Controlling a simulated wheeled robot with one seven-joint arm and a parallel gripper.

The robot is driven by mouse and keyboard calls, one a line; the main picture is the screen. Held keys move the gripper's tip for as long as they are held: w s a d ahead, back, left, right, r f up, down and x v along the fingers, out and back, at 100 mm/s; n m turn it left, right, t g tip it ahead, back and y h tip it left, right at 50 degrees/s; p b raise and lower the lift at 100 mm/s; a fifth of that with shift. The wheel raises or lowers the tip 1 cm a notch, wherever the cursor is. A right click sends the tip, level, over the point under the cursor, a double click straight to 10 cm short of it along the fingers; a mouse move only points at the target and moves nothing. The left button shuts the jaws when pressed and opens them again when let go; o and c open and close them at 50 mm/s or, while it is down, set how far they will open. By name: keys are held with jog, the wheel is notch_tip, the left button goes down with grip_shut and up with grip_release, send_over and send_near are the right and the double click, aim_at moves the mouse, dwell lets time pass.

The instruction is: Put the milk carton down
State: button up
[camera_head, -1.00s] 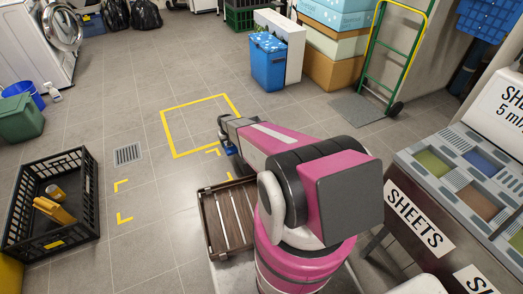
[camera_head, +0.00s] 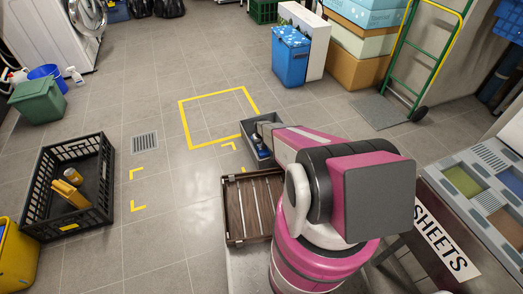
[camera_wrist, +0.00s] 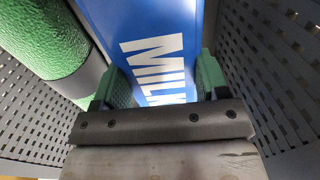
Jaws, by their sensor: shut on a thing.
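The milk carton (camera_wrist: 178,30), blue with white MILK lettering, is between the green fingertips of my gripper (camera_wrist: 160,84) in the wrist view. My gripper is shut on it. Dark grey perforated walls of a grey crate (camera_wrist: 283,70) stand on both sides. In the head view my gripper (camera_head: 264,146) is low at the grey crate (camera_head: 247,131), and my arm covers part of it. A little blue shows there. Whether the carton touches the crate's bottom cannot be seen.
A green textured cylinder (camera_wrist: 45,38) lies close left of the carton. A brown slatted crate (camera_head: 232,212) is just in front of the grey crate. A black crate (camera_head: 40,190) stands left.

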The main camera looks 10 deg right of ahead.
aim_at(260, 145)
jog(key=shift+f, duration=2.2)
jog(key=shift+f, duration=0.1)
jog(key=o, duration=0.9)
notch_tip(260, 145, up, 12)
jog(key=shift+s+f, duration=0.1)
jog(key=shift+f, duration=0.05)
jog(key=s+r, duration=1)
jog(key=r, duration=0.4)
jog(key=s+r+m, duration=0.1)
jog(key=s+r, duration=1)
jog(key=r, duration=0.3)
jog(key=s+r+m, duration=0.1)
jog(key=s+r, duration=0.9)
jog(key=r, duration=0.4)
jog(key=shift+s+r, duration=0.15)
jog(key=shift+s, duration=0.2)
